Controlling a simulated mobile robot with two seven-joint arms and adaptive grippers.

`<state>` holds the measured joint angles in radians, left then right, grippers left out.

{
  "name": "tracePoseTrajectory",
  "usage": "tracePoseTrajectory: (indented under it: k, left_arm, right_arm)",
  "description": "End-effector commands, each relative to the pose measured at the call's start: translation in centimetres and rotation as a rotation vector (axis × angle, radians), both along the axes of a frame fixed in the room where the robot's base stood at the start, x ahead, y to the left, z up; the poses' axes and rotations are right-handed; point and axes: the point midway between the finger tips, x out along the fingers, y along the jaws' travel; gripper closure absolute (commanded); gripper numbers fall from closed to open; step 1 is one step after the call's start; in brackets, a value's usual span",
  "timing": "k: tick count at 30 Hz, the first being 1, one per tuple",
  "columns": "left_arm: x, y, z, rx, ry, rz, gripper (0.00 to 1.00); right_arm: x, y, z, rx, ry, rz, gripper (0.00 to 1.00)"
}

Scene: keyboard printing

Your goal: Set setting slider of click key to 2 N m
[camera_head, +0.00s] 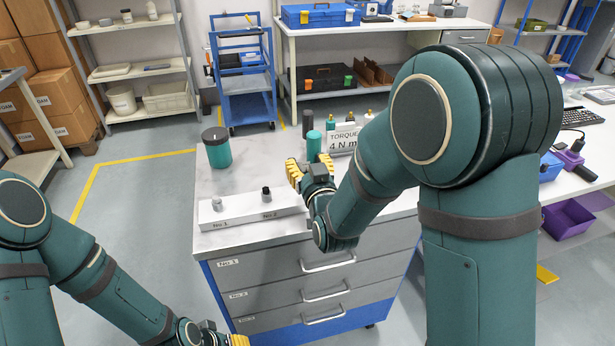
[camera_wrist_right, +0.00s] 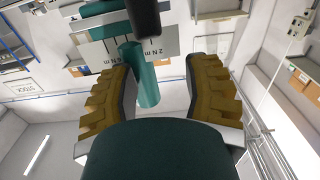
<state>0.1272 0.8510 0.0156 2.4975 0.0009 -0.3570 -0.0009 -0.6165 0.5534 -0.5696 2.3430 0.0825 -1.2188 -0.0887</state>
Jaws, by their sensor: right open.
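My right gripper (camera_head: 309,168) is open above the cabinet top, at a teal upright cylinder (camera_head: 314,145), which seems to be part of the click key. In the right wrist view, the teal cylinder (camera_wrist_right: 148,85), with a black part above it, reaches between the open fingers (camera_wrist_right: 155,88), apart from both. A scale plate (camera_wrist_right: 115,50) with N m marks is behind it; the slider setting cannot be read surely. In the head view, a sign (camera_head: 345,138) reads TORQUE 4 N m, partly hidden by my arm. My left gripper (camera_head: 225,338) is cut off at the bottom edge.
A white holder (camera_head: 247,218) marked No 1 and No 2, with a grey and a black knob, lies at the cabinet's front left. A teal canister with a dark lid (camera_head: 217,148) stands behind it. Several small bottles (camera_head: 352,117) stand behind the sign. Between canister and gripper the top is clear.

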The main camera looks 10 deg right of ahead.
Motion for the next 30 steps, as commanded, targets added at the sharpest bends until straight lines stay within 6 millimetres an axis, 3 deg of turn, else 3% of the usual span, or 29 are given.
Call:
tracePoseTrajectory:
  k: [3, 10, 30]
  left_arm:
    - [0.0, 0.0, 0.0, 0.000, 0.000, 0.000, 0.53]
    - [0.0, 0.0, 0.0, 0.000, 0.000, 0.000, 0.53]
    - [0.0, 0.0, 0.0, 0.000, 0.000, 0.000, 0.53]
  right_arm:
    - [0.0, 0.0, 2.2, 0.003, -0.005, 0.000, 0.52]
    - [0.0, 0.0, 4.7, 0.002, -0.002, -0.001, 0.52]
    - [0.0, 0.0, 5.2, 0.000, 0.000, 0.000, 0.52]
